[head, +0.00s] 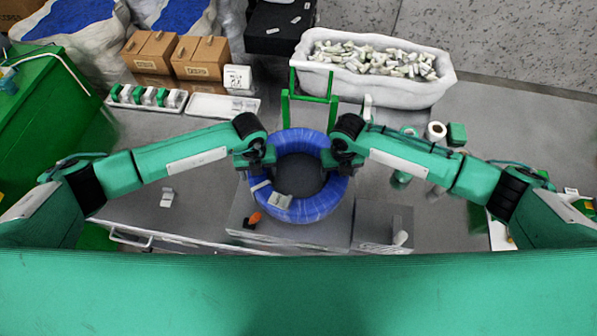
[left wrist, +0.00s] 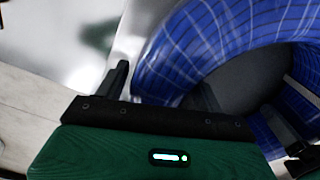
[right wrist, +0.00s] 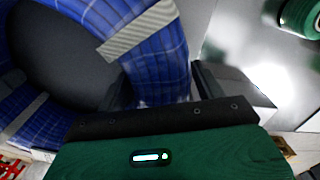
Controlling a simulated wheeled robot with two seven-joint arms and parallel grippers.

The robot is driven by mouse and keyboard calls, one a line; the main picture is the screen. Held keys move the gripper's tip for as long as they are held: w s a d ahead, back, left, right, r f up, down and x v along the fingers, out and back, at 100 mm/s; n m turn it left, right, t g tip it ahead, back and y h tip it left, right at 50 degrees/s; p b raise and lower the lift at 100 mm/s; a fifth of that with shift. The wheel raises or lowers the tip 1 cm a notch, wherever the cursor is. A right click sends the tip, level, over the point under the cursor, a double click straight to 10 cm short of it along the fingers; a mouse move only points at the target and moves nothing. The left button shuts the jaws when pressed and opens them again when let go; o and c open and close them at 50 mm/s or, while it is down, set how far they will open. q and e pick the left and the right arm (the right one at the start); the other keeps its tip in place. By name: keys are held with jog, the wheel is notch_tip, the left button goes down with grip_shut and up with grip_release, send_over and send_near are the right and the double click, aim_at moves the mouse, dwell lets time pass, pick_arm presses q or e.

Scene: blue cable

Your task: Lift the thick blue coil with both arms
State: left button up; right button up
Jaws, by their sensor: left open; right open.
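The thick blue coil (head: 312,207) lies flat on a grey surface in the middle of the head view, with pale tape bands around it. My left gripper (head: 262,157) is at the coil's left side and my right gripper (head: 338,158) is at its right side. In the left wrist view the open fingers (left wrist: 165,88) straddle the coil's wall (left wrist: 190,50), one outside and one toward the hole. In the right wrist view the open fingers (right wrist: 160,90) likewise stand on both sides of the coil's wall (right wrist: 165,65). Contact with the coil cannot be told.
A white tub of small pale parts (head: 440,90) stands behind, with a green frame (head: 310,97) before it. Cardboard boxes (head: 200,58) are at the back left. A pale label-like piece (head: 281,201) lies on the coil's front, and an orange-handled item (head: 253,218) lies beside it.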

pick_arm(q)
jog(key=shift+f, duration=0.1)
pick_arm(e)
jog(key=shift+f, duration=0.1)
pick_arm(q)
grip_shut()
pick_arm(e)
grip_shut()
pick_arm(q)
jog(key=shift+w, duration=0.15)
pick_arm(e)
jog(key=shift+w, duration=0.1)
